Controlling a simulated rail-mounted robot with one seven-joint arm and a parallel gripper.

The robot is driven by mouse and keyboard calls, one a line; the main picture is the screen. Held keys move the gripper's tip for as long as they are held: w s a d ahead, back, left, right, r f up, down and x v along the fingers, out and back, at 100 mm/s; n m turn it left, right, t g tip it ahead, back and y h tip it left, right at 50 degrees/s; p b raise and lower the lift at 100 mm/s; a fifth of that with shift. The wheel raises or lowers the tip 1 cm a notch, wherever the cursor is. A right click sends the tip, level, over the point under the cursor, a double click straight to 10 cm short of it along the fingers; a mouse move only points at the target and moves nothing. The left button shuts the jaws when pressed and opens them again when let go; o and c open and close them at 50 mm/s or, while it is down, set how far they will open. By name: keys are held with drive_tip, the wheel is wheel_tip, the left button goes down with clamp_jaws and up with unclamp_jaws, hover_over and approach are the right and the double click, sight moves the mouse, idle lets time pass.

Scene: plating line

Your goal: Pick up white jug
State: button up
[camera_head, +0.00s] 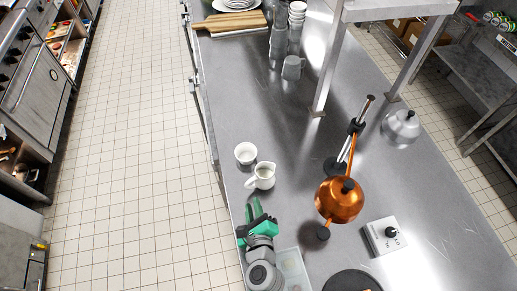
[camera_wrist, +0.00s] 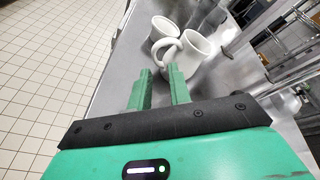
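The white jug (camera_head: 262,176) stands upright on the steel counter (camera_head: 270,115), near its left edge. In the wrist view the jug (camera_wrist: 194,48) is just beyond my fingertips, with its curved handle on the left side facing me. My gripper (camera_head: 254,208) is green and sits short of the jug, in front of it and slightly left. In the wrist view my gripper (camera_wrist: 160,72) has its two fingers apart with nothing between them. The fingertips look apart from the jug.
A white cup (camera_head: 246,153) stands just behind and left of the jug. A small white box with a black knob (camera_head: 384,236) is at the front right. A grey mug (camera_head: 292,68) stands farther back.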

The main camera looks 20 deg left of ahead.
sight(260, 180)
drive_tip(key=shift+a+f+m, duration=0.15)
drive_tip(key=shift+f+m, duration=0.15)
drive_tip(key=shift+f, duration=0.55)
drive_tip(key=shift+s+f, duration=0.1)
drive_tip(key=shift+s, duration=0.05)
drive_tip(key=b+x, duration=0.1)
drive_tip(key=x, duration=0.6)
drive_tip(key=shift+c, duration=0.2)
clamp_jaws()
drive_tip(key=shift+w, duration=0.2)
